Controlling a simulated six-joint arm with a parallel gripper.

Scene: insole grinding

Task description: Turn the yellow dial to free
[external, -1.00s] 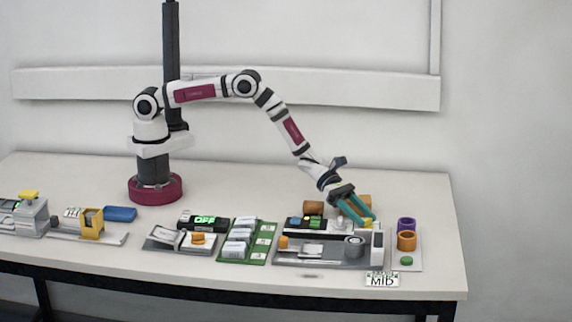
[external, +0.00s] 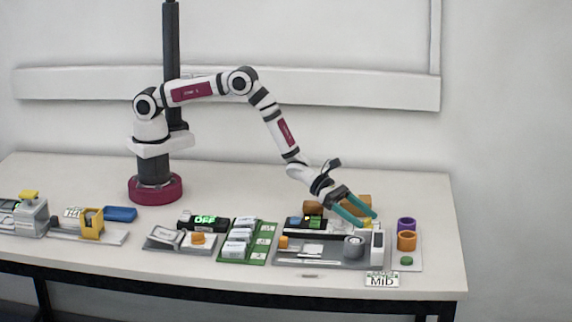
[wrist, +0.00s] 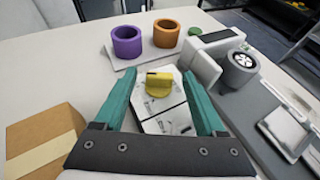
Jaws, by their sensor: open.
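The yellow dial (wrist: 159,84) stands on a pale marked plate (wrist: 172,120) in the wrist view. It has a raised bar across its top. The plate's markings are too small to read. My gripper (wrist: 155,90) is open, with its teal fingers on the left and right of the dial and a gap on each side. In the external view my gripper (external: 368,219) is at the right part of the table, and its fingers mostly cover the dial there.
A purple ring (wrist: 127,41) and an orange ring (wrist: 166,33) stand beyond the dial. A brown box (wrist: 46,138) is at left, and a grey machine (wrist: 243,100) at right. A "MID" sign (external: 382,280) stands at the table's front edge.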

